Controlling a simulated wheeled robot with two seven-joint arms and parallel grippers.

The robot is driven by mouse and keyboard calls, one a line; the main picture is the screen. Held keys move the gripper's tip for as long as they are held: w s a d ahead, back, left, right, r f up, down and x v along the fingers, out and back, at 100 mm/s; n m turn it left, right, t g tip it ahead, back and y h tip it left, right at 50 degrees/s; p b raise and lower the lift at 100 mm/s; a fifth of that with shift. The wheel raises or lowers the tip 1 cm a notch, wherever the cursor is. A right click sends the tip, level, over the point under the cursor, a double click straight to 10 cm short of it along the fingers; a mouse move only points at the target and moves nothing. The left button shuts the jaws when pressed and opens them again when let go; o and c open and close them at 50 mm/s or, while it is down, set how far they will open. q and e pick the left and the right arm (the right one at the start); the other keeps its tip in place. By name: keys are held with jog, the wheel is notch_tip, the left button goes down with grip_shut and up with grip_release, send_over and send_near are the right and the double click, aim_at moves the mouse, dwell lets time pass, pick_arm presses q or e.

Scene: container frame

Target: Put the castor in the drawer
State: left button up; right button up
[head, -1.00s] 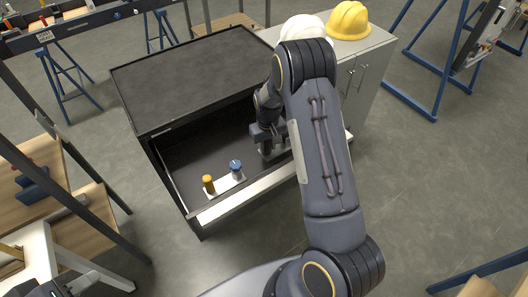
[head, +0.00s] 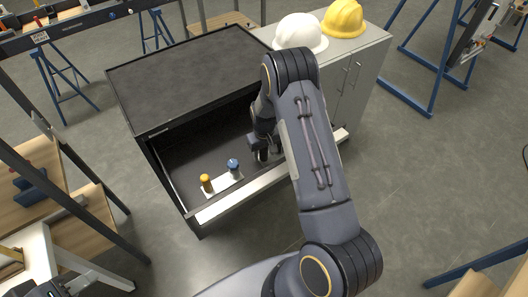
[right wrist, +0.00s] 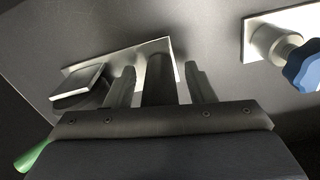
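The open drawer (head: 180,172) of the dark cabinet shows in the head view. My right gripper (head: 262,152) is inside it, low near its right part. In the right wrist view, the fingers of my right gripper (right wrist: 161,88) are apart, either side of a dark upright cylinder (right wrist: 161,76), with gaps showing. The cylinder stands by a silver plate (right wrist: 120,55). Left of the fingers is a small square plate over a dark body (right wrist: 78,88), possibly the castor; I cannot tell for sure. My left gripper (head: 68,288) is at the bottom left edge, its fingers unclear.
A green tip (right wrist: 38,148) is at lower left. The cabinet top (head: 190,75) is clear. Helmets (head: 300,33) stand beside it.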

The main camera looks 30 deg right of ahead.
jog(key=shift+r, duration=0.2)
jog(key=shift+w+r, duration=0.1)
jog(key=shift+r, duration=0.15)
notch_tip(320, 180, up, 11)
jog(key=shift+r+b, duration=0.2)
jog(key=shift+b, duration=1)
jog(key=s+a+r+t+y, duration=0.2)
jog(key=s+a+r, duration=0.2)
jog(key=s+r, duration=0.55)
jog(key=s+a+r+t+y, duration=0.2)
jog(key=s+a+r, duration=0.2)
jog(key=s+r, duration=0.5)
jog(key=s+a+f+t, duration=0.1)
jog(key=s+a+f, duration=0.1)
jog(key=s, duration=0.8)
jog(key=shift+a+f+t, duration=0.15)
jog(key=shift+a+t, duration=0.15)
jog(key=shift+a, duration=0.5)
jog(key=shift+d, duration=0.1)
